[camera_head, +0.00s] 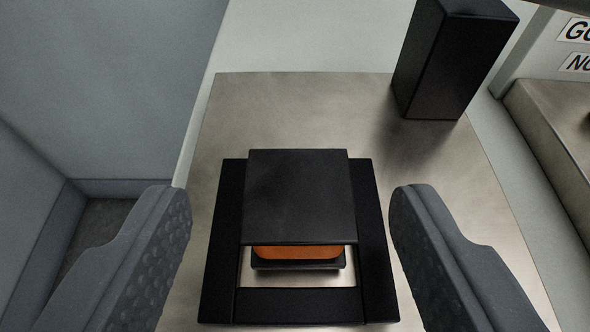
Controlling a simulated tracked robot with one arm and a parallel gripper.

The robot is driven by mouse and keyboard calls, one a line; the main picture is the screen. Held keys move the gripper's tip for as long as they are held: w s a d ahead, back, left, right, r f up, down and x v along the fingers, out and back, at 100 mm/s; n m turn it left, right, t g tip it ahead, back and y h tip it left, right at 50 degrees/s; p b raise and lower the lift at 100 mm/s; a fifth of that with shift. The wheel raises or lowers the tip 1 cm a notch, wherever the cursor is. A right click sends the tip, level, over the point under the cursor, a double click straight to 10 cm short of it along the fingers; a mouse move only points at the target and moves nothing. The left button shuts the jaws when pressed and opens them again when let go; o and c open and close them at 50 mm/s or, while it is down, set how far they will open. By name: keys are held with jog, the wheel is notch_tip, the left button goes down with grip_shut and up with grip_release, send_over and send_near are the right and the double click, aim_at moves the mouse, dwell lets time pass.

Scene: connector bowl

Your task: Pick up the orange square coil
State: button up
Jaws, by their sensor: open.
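The orange square coil (298,252) shows only as a thin orange strip under a black square top (297,197). A dark flange (298,263) shows just below the orange strip. The rest of the coil is hidden by the black top. These parts sit within a black square frame (222,270) on a metal plate. My gripper (290,215) is open, with one dark padded finger on the left and one on the right of the black frame. Nothing is between the fingers' pads in contact with them.
The metal plate (290,105) lies under the frame. A tall black block (440,65) stands on it at the upper right. A grey wall (100,80) is at the left. At the right are a raised metal-topped ledge (550,115) and labels (578,30).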

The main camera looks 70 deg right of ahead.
aim_at(294, 223)
jog(key=x, duration=0.1)
jog(key=b+x, duration=0.1)
jog(key=shift+d+f, duration=0.3)
jog(key=shift+f, duration=0.1)
jog(key=shift+w+d, duration=0.2)
jog(key=shift+d, duration=0.2)
jog(key=c, duration=1.1)
jog(key=shift+c, duration=0.2)
